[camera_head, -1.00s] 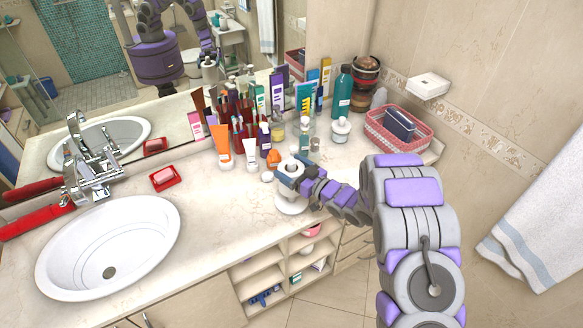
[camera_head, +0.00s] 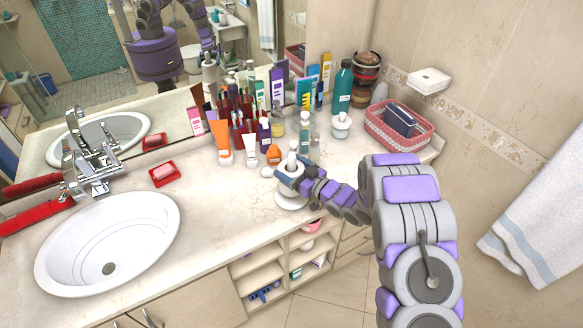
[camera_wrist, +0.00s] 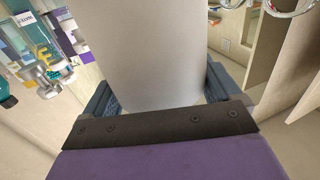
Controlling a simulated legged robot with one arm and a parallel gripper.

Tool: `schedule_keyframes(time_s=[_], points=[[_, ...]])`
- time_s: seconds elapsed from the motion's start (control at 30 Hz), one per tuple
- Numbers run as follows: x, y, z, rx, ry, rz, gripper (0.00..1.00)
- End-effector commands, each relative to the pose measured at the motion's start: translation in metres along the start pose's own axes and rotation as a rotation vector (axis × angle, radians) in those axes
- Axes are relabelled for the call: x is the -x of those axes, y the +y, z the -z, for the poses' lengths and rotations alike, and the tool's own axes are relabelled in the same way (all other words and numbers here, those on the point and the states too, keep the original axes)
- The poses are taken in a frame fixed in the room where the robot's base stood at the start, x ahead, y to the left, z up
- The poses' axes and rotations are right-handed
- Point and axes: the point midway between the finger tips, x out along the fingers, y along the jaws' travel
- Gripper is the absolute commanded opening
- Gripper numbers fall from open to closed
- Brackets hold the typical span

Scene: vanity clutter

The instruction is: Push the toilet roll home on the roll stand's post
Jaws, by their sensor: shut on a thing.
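The white toilet roll (camera_wrist: 160,50) fills the middle of the wrist view, between the two dark blue-grey fingers of my gripper (camera_wrist: 160,100). My gripper (camera_head: 290,173) is shut on it near the counter's front edge. In the head view, the roll stand's pale post (camera_head: 292,157) sticks up above the gripper, with the roll around it. The stand's round white base (camera_head: 291,201) rests on the counter below. The fingers hide most of the roll in the head view, and I cannot tell whether its lower end touches the base.
Several tubes and bottles stand behind the gripper, including an orange-and-white tube (camera_head: 223,150) and a white jar (camera_head: 341,125). A pink basket (camera_head: 422,146) is at the right, and the sink (camera_head: 105,250) at the left. The counter (camera_head: 215,210) between sink and stand is clear.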

Motion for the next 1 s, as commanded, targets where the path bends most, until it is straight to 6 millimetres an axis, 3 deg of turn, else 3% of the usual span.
schedule_keyframes(time_s=[1.0], points=[[0.0,0.0,-0.024,-0.001,-0.001,0.0,0.59]])
